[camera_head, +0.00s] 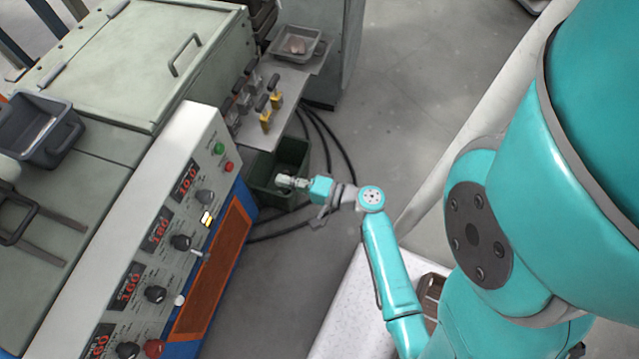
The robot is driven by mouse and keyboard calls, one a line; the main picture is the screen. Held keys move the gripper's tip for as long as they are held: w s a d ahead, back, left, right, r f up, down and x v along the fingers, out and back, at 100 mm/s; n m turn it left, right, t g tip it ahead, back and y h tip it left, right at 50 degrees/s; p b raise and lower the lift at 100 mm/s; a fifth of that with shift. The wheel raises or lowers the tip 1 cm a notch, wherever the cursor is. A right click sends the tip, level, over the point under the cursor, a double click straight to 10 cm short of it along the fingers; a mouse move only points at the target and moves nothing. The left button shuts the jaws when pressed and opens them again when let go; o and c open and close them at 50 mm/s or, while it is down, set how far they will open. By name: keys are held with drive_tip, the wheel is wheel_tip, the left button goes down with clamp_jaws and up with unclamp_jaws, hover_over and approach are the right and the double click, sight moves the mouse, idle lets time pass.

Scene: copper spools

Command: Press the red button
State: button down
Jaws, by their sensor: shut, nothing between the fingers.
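The small red button (229,167) sits on the sloped face of the control panel (180,242), near its upper right end. A green button (219,148) is just above and left of it. My gripper (279,180) is shut and empty, at the end of my turquoise arm. It points left toward the panel. In the picture it is to the right of the red button and a little lower, apart from it, over a dark green bin. The depth between gripper and button is hard to judge.
The panel also has red displays, black knobs and a larger red knob (153,348). Behind my gripper is the dark green bin (298,155) with black cables. Yellow-based levers (265,120) stand on a shelf above. A white table (350,315) is at lower right. Grey floor is open beyond.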

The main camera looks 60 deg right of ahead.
drive_tip(key=s+a+f+n+g+h, duration=0.1)
drive_tip(key=s+a+f+n+g, duration=0.1)
drive_tip(key=s+a+f+g, duration=0.45)
drive_tip(key=s+a+r+n+h, duration=0.2)
drive_tip(key=s+a+n+h, duration=0.1)
drive_tip(key=s, duration=0.5)
drive_tip(key=shift+s+a+r+n, duration=0.35)
drive_tip(key=shift+a+n, duration=0.35)
drive_tip(key=shift+n, duration=0.1)
drive_tip(key=s+a+r+n+t, duration=0.1)
drive_tip(key=s+r+n, duration=0.1)
drive_tip(key=r, duration=0.3)
drive_tip(key=s+a+r+n+t, duration=0.1)
drive_tip(key=s+r+n, duration=0.1)
drive_tip(key=r+n, duration=0.2)
drive_tip(key=s+a+r+n+t+y, duration=0.1)
drive_tip(key=s+r+n+t, duration=0.1)
drive_tip(key=r, duration=0.5)
drive_tip(key=shift+s+n, duration=0.4)
drive_tip(key=shift+n, duration=0.4)
